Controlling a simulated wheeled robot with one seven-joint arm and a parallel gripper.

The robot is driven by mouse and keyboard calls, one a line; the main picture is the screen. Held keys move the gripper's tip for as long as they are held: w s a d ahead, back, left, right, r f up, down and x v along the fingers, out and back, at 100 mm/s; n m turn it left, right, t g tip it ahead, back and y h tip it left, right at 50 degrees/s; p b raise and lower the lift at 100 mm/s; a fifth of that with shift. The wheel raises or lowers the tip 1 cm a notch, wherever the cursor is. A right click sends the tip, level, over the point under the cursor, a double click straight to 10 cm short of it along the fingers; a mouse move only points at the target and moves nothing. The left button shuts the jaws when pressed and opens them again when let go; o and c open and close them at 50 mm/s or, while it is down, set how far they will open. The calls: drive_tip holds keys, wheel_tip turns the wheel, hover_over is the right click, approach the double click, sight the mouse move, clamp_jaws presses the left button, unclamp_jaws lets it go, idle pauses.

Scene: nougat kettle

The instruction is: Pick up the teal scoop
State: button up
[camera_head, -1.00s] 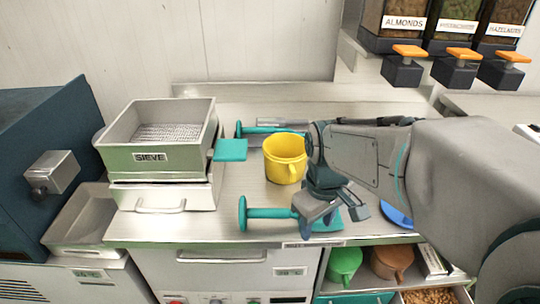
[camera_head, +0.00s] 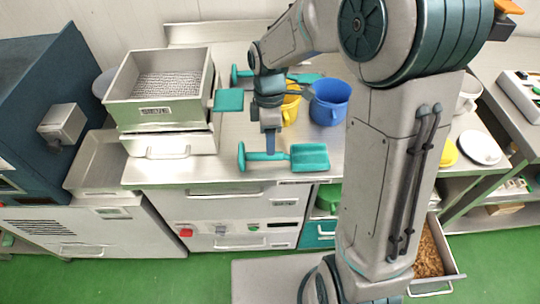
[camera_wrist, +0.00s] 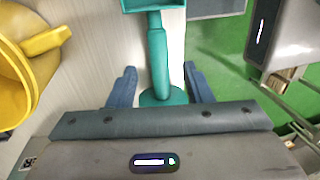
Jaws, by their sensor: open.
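The teal scoop (camera_head: 308,157) lies on the steel counter near its front edge, handle to the left with a round end disc, scoop head to the right. My gripper (camera_head: 270,152) points down over its handle. In the wrist view the scoop's handle (camera_wrist: 157,55) runs between the two blue fingers of my gripper (camera_wrist: 160,75), with a gap on each side. The gripper is open and holds nothing. How far the fingertips reach down beside the handle is hard to tell.
A yellow jug (camera_head: 290,110) and a blue jug (camera_head: 330,103) stand just behind. Another teal-handled tool (camera_head: 240,76) lies farther back, partly hidden by my arm. A steel sieve box (camera_head: 158,105) stands to the left. An open drawer (camera_head: 430,262) juts out at the lower right.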

drive_tip(key=f, duration=0.4)
drive_tip(key=s+f, duration=0.1)
drive_tip(key=f, duration=0.1)
drive_tip(key=shift+f+p, duration=0.2)
drive_tip(key=shift+p, duration=0.1)
drive_tip(key=shift+c, duration=0.4)
clamp_jaws()
